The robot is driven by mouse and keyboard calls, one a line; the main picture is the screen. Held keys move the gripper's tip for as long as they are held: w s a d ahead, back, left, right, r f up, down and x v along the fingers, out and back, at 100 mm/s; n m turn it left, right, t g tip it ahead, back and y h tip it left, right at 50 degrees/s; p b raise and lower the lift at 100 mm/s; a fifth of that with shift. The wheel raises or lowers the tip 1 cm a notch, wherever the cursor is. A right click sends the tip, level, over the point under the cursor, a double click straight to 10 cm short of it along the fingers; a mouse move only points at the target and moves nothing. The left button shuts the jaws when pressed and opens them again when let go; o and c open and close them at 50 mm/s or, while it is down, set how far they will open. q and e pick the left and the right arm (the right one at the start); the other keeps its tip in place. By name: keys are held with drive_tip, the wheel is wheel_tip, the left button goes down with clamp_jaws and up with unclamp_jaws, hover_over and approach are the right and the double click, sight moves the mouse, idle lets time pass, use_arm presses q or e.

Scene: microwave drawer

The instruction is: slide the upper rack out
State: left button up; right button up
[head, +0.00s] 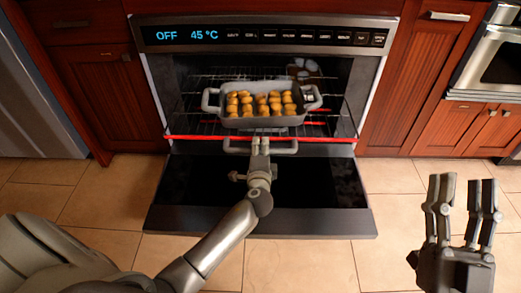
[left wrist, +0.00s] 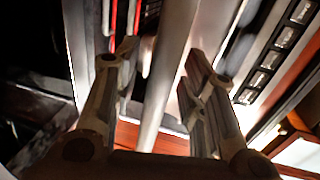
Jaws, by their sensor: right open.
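The oven holds a wire rack (head: 205,75) at the upper level. A red strip (head: 200,137) runs across the front of the opening, with a grey bar handle (head: 286,149) just below it. I cannot tell for sure which rack the handle belongs to. A grey tray (head: 262,121) with several browned pieces sits inside, above the strip. My left gripper (head: 260,143) is at the handle's middle. In the left wrist view its fingers (left wrist: 155,80) are spread on both sides of a pale bar (left wrist: 168,70), with gaps showing. My right gripper (head: 461,205) is open, empty, over the floor at right.
The oven door (head: 260,222) is folded down in front of the opening, under my left arm. The control panel (head: 265,36) above reads OFF and 45 °C. Red wood cabinets (head: 380,110) flank the oven. The tiled floor (head: 310,265) in front is clear.

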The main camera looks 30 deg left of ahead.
use_arm(q)
drive_tip(key=v, duration=1.2)
idle(0.3)
